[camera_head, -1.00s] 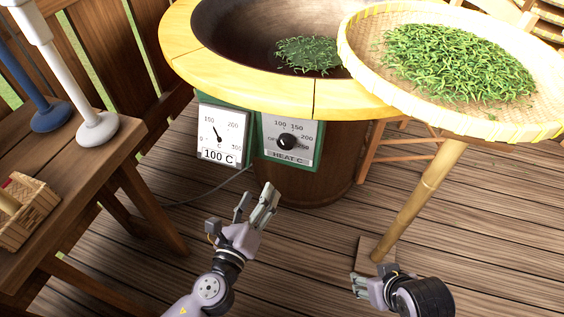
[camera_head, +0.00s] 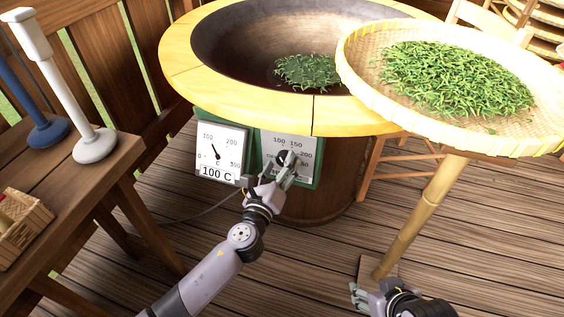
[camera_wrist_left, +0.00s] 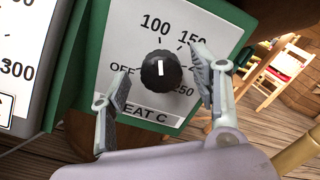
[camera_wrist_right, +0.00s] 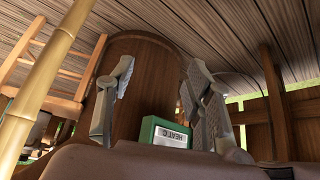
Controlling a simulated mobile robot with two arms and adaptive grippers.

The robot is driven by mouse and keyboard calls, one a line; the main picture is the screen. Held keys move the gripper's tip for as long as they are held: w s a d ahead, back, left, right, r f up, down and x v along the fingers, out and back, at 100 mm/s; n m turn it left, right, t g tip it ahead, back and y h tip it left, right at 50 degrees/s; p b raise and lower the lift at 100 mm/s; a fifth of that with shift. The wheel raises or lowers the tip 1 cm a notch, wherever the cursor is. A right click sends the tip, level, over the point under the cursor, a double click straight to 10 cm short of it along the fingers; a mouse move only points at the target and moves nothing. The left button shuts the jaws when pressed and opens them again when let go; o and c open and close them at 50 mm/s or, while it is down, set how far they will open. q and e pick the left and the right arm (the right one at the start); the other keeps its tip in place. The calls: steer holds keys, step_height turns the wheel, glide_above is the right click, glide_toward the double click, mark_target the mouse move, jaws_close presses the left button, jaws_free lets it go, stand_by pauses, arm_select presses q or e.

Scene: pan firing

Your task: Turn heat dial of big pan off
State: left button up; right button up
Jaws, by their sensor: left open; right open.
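The big pan (camera_head: 215,75) has a wide yellow rim and stands at the top middle of the head view. Its heat dial (camera_wrist_left: 161,72) is a black round knob on a white plate in a green box. In the left wrist view its white mark points up, near the 100 label. My left gripper (camera_head: 273,172) is open in front of the dial, with one finger on either side of the knob in the left wrist view; contact cannot be told. In the head view it partly hides the dial and plate. My right gripper (camera_head: 366,290) is open and empty, low at right.
A gauge (camera_head: 219,150) left of the dial reads 100 C. Leaves (camera_head: 307,70) lie in the pan. A woven tray (camera_head: 358,68) of leaves overlaps the pan's right side on a bamboo-legged stand. A wooden table (camera_head: 80,190) stands at left.

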arm_select(q)
steer(key=shift+x, duration=0.95)
arm_select(e)
steer(key=shift+w+a+r+t, duration=0.15)
steer(key=shift+w+t, duration=0.05)
steer(key=shift+w, duration=0.2)
steer(key=shift+w+a+r+t, duration=0.15)
steer(key=shift+w+t, duration=0.05)
steer(key=shift+w, duration=0.2)
arm_select(q)
steer(key=c, duration=1.1)
steer(key=shift+c, duration=0.2)
